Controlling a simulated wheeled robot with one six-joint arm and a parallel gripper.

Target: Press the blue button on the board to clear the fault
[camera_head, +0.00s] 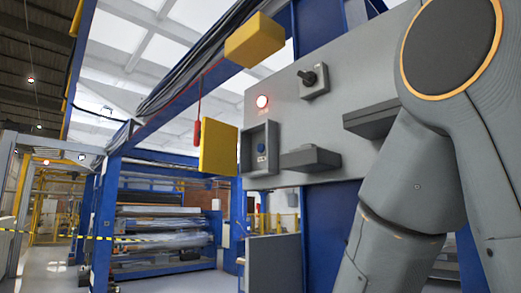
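The grey board (355,125) stands at the middle right, seen from below at an angle. The blue button (261,148) sits inside a small recessed grey box (245,150) with raised sides, at the board's lower left. A red light (262,101) glows above that box. My gripper is not in view; only grey links of my arm fill the right side and hide the board's right part. Nothing is seen touching the button.
A black rotary knob (308,77) sits higher on the board. Dark grey blocks (310,158) and (372,119) jut out from it. A yellow panel (219,150) stands left of the button. Blue machine frames and film rollers (160,225) stand behind; open floor shows at lower left.

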